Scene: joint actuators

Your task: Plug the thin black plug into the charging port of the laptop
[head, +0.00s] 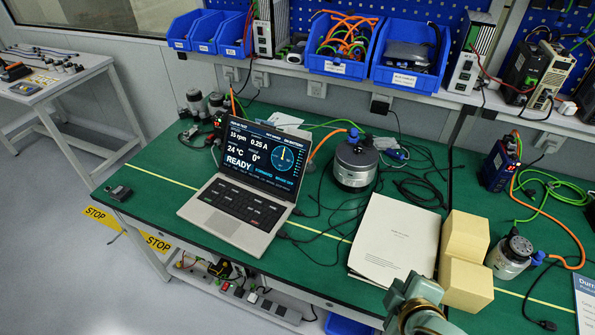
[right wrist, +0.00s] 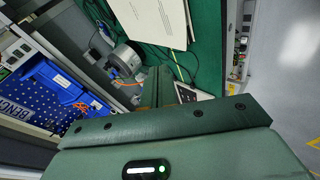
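The open laptop (head: 236,212) stands on the green table left of centre, its screen lit and facing me. A corner of it shows in the right wrist view (right wrist: 186,94). Thin black cables lie on the table to its right. A small dark end (head: 283,235) beside the laptop's right front may be the thin black plug, but it is too small to be sure. My right gripper (head: 412,290) is at the bottom edge in front of the papers and boxes, apart from the laptop. I cannot tell its opening. My left gripper is not in view.
A white paper stack (head: 395,238) and two yellowish boxes (head: 465,238) (head: 466,284) lie right of the laptop. A round grey motor (head: 355,165) stands behind. Blue bins (head: 340,66) line the back shelf. The table left of the laptop is mostly clear.

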